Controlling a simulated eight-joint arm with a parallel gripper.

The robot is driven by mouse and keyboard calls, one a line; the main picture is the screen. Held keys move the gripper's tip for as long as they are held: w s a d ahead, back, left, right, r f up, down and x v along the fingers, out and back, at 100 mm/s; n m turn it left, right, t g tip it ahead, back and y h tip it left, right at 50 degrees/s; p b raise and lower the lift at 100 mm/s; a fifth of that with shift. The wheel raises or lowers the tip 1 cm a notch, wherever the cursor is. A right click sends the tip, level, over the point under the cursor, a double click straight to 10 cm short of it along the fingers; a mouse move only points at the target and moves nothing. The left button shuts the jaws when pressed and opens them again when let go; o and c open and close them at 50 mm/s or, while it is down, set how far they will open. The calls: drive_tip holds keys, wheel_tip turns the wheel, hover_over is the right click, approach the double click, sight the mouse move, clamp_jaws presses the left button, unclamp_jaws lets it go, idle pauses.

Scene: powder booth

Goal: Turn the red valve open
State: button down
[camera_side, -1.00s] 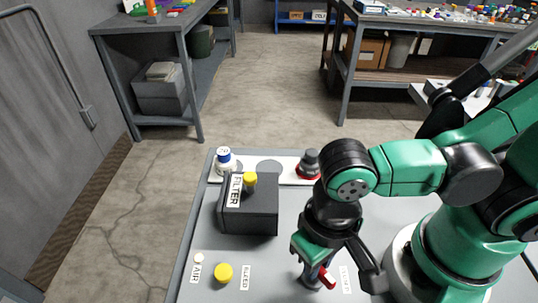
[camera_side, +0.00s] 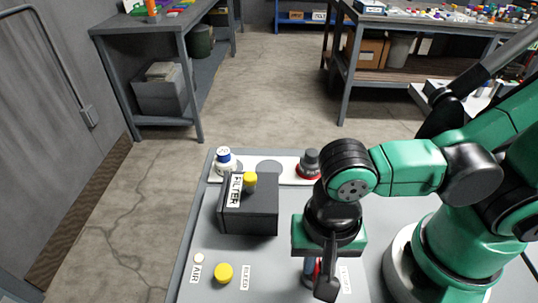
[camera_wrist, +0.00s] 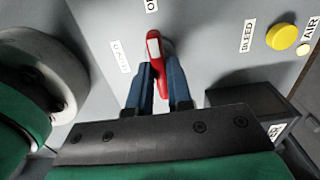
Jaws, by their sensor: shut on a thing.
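The red valve handle (camera_wrist: 154,46) stands on the grey panel (camera_wrist: 200,45) in the wrist view, with a pale patch on its end. My gripper (camera_wrist: 160,66) has its two blue fingers on either side of the handle and is shut on it. The handle's free end points toward a white label (camera_wrist: 151,4) starting with "O", cut off by the top edge. A faint label (camera_wrist: 121,57) lies to the left. In the side view my gripper (camera_side: 314,271) points down at the panel, and only a sliver of red shows at the fingers.
A black filter box (camera_side: 250,218) with a yellow cap stands left of my gripper. A yellow knob (camera_side: 223,273) sits by the BLEED label (camera_side: 245,278).

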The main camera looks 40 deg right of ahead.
sight(317, 264)
idle(0.4)
drive_tip(key=c, duration=0.8)
unclamp_jaws()
drive_tip(key=shift+r, duration=0.1)
drive_tip(key=shift+r, duration=2.7)
drive_tip(key=shift+w, duration=0.1)
drive_tip(key=w+d+r+n+t, duration=0.2)
drive_tip(key=w+d+n+t, duration=0.5)
drive_tip(key=w+d, duration=0.6)
drive_tip(key=shift+d+r+n, duration=0.4)
drive_tip(key=shift+n, duration=0.5)
